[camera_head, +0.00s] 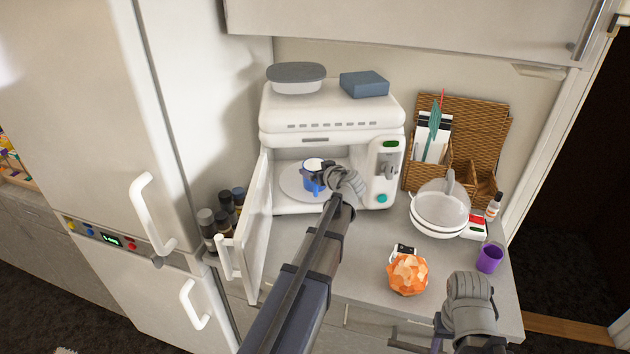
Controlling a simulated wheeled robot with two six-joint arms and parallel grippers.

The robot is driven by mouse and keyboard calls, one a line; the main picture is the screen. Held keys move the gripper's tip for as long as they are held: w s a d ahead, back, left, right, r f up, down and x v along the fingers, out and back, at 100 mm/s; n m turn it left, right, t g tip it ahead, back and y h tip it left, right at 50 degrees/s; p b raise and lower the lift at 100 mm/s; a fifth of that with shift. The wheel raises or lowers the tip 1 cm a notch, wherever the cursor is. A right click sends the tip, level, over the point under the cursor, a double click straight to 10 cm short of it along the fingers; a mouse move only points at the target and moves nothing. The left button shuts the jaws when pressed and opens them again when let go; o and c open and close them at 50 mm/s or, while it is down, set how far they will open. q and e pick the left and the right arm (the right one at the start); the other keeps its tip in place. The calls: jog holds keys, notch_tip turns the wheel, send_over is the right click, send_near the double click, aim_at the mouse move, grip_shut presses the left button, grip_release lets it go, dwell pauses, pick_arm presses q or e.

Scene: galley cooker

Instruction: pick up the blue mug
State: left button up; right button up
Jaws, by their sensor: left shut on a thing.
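The blue mug (309,184) stands inside the open white microwave (283,118), on its round plate (291,188). It looks upright, with a pale inside and blue sides. My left gripper (325,178) reaches in from the front and is shut on the mug at its right side. The gripper and wrist hide the mug's right part. My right gripper (468,290) is at the lower right, over the counter's front edge, away from the mug. Its fingers do not show clearly.
The microwave door (256,235) stands open on the left, close to my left arm. Several dark-capped jars (222,212) stand beyond it. An orange faceted object (407,274), a white bowl (438,222) and a purple cup (489,258) are on the counter at the right.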

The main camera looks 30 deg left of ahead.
pick_arm(q)
jog(key=c, duration=0.7)
jog(key=shift+c, duration=0.2)
jog(key=shift+r+p, duration=0.8)
jog(key=s+d, duration=1)
jog(key=d, duration=0.4)
jog(key=shift+s+d, duration=0.2)
jog(key=shift+d, duration=0.15)
